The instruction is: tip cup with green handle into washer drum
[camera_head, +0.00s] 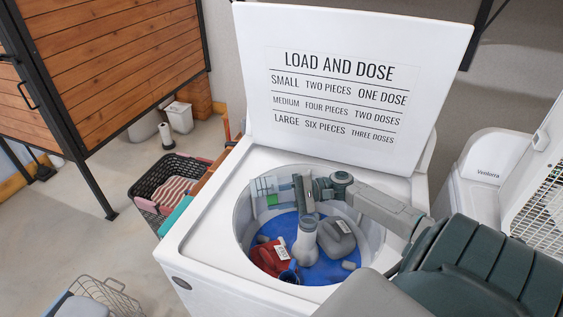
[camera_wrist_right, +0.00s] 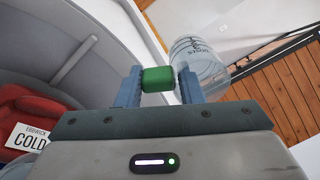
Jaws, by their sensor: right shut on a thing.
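The clear cup (camera_wrist_right: 198,62) with printed markings is held by its green handle (camera_wrist_right: 158,79) between the two fingers of my right gripper (camera_wrist_right: 160,88) in the right wrist view. In the head view my right gripper (camera_head: 291,190) reaches in over the open washer drum (camera_head: 243,222). The cup (camera_head: 264,188) is beside it, at the drum's back left wall. The cup looks tilted, but its contents cannot be made out. My left gripper is not in view.
In the drum lie a red piece (camera_head: 270,258) tagged COLD, a grey piece (camera_head: 336,240) and blue fabric. The raised lid (camera_head: 350,75) stands behind the drum. A dark basket (camera_head: 168,180) stands left of the washer. A white appliance (camera_head: 485,180) stands right.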

